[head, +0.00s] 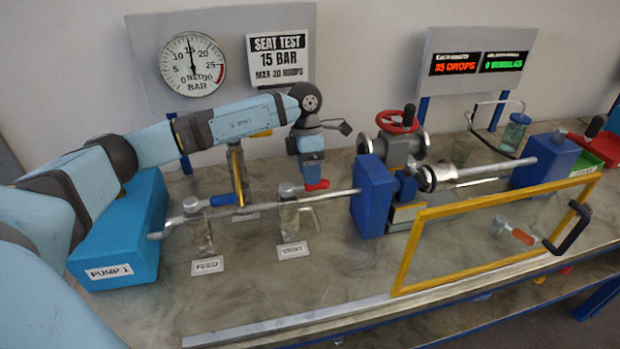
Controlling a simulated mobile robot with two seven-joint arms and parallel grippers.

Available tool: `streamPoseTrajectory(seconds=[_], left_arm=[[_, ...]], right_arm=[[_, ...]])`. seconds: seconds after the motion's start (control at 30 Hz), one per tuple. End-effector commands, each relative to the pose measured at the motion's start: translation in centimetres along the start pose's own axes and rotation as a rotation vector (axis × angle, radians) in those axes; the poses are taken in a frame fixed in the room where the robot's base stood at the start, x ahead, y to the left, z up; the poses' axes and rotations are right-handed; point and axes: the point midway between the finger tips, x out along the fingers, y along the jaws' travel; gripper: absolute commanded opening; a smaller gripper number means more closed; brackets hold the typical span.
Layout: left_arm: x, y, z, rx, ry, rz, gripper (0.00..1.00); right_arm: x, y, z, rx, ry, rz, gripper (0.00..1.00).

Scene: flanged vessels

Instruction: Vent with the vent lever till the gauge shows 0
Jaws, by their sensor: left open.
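The pressure gauge (193,66) on the back panel has its needle pointing up, close to the 15 mark. The vent valve (289,213) stands on the bench behind the VENT label (292,250). Its vent lever has a red grip (317,186) that sticks out to the right. My left gripper (312,172) points down just above the red grip. It is open; its fingertips are small here, and I cannot tell whether they touch the lever. My right gripper is not in view.
The feed valve (198,232) with a blue-gripped lever (237,190) stands left of the vent valve. A blue pump box (120,238) is at the left. A blue clamp block (372,197) and yellow-framed guard (412,250) are at the right.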

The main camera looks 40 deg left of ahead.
Motion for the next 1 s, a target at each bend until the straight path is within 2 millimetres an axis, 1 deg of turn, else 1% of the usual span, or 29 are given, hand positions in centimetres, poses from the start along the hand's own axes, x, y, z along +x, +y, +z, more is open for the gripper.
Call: streamPoseTrajectory(seconds=[0.03, 0.1, 0.2, 0.33, 0.53, 0.57, 0.6, 0.67, 0.7, 0.77, 0.8, 1.0], left_arm=[[0.8, -0.1, 0.0, 0.000, 0.002, -0.002, 0.52], [1.6, 0.0, 0.0, 0.000, 0.001, -0.001, 0.52], [2.3, 0.0, 0.0, 0.000, 0.000, 0.000, 0.52], [2.7, 0.0, 0.0, 0.000, -0.001, 0.000, 0.52], [2.8, 0.0, 0.0, 0.000, -0.001, 0.000, 0.52], [2.7, 0.0, 0.0, 0.000, -0.001, 0.000, 0.50], [2.7, 0.0, 0.0, 0.000, -0.001, 0.000, 0.41], [2.7, 0.0, 0.0, 0.000, -0.001, 0.000, 0.27], [2.7, 0.0, 0.0, 0.000, -0.001, 0.000, 0.18], [2.7, 0.0, 0.0, 0.000, -0.001, 0.000, 0.04], [2.7, 0.0, 0.0, 0.000, -0.001, 0.000, 0.00], [2.7, 0.1, -0.2, 0.002, 0.000, 0.000, 0.00]], right_arm=[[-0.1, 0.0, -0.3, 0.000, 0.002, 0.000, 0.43], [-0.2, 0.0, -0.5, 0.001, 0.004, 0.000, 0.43], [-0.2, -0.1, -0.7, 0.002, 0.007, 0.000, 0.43], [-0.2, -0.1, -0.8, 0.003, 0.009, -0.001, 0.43], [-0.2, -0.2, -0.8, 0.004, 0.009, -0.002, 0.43], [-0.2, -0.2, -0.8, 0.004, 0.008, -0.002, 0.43], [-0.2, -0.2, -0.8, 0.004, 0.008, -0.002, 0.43], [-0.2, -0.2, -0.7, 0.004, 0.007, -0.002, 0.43], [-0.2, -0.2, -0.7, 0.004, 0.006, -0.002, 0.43], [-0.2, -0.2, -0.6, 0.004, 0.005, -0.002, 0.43], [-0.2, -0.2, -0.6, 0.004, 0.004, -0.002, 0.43], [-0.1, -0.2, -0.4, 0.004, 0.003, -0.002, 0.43]])
